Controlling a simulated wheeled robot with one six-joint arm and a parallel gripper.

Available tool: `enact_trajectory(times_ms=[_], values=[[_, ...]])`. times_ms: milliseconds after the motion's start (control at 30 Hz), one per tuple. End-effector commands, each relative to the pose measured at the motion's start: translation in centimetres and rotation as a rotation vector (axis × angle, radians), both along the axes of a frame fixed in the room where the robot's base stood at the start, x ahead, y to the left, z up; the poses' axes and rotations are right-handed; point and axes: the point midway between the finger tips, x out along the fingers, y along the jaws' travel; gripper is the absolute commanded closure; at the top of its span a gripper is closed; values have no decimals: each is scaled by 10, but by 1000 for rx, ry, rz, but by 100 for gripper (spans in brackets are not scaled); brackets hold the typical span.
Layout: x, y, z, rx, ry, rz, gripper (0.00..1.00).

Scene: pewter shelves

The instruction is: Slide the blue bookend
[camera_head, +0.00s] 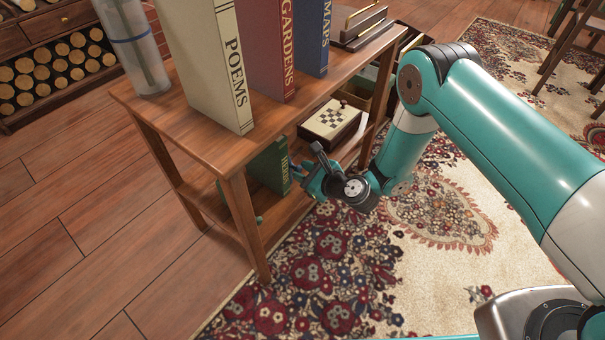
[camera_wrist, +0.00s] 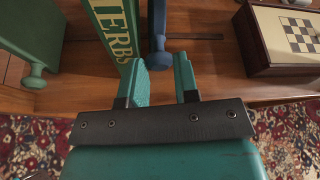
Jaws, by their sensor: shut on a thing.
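The blue bookend (camera_wrist: 158,24) stands against the right side of a green book marked HERBS (camera_wrist: 117,30) in the wrist view. Its round blue knob (camera_wrist: 158,64) points toward me. My gripper (camera_wrist: 160,80) has its two teal fingers on either side of that knob and is shut on it. In the head view my gripper (camera_head: 318,183) reaches in at the front of the lower shelf, beside the HERBS book (camera_head: 270,166). The gripper mostly hides the blue bookend there.
A green bookend with a knob (camera_wrist: 36,76) stands left of the book. A dark straight line (camera_wrist: 203,37) runs along the shelf to the right. A chessboard box (camera_head: 330,122) sits farther right on the lower shelf. Upright books (camera_head: 212,70) stand on the top board above.

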Motion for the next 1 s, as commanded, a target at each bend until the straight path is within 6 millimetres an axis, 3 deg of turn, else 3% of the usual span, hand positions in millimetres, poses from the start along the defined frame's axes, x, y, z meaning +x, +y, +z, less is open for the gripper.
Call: enact_trajectory(times_ms=[200, 333, 767, 800, 900, 1000], values=[[45, -36, -1, 0, -7, -9, 100], [65, -51, -1, 0, -7, -7, 100], [76, -60, 0, -5, -9, -10, 100], [76, -61, 0, -5, -9, -11, 62], [76, -60, 0, -5, -8, -8, 46], [75, -59, 0, -4, -6, -6, 46]])
